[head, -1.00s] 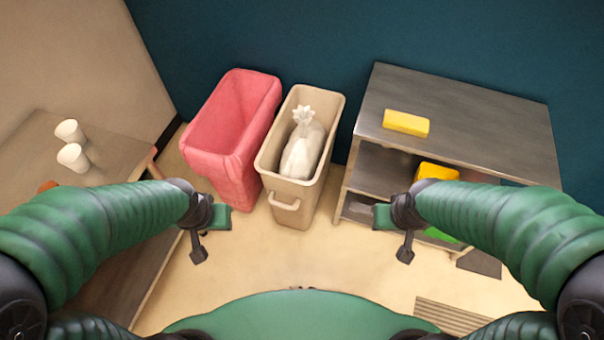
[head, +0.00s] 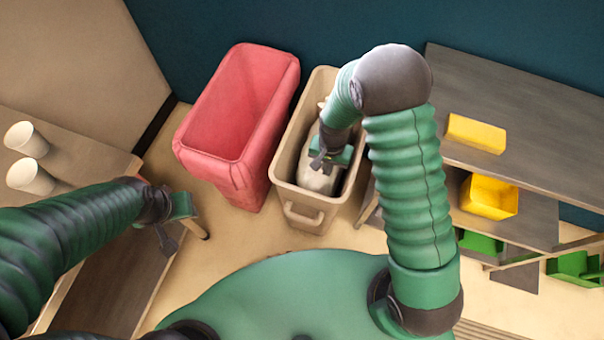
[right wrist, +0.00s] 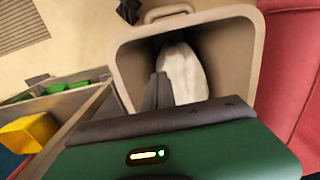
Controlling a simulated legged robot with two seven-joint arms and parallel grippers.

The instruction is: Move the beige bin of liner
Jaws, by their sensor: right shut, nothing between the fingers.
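The beige bin (head: 304,216) stands on the floor with its handle facing me; its opening also shows in the right wrist view (right wrist: 238,50). A white liner bag (head: 318,181) sits inside it, partly hidden by my right gripper; it also shows in the right wrist view (right wrist: 184,72). My right gripper (head: 318,162) is over the bin's opening, close to the bag, shut with nothing in it. Whether it touches the bag I cannot tell. My left gripper (head: 172,238) is beside the table at left, away from the bin; its jaws are unclear.
A pink-red bin (head: 228,166) stands left of the beige bin. A grey shelf unit (head: 520,120) at right holds yellow (head: 476,133) and green things.

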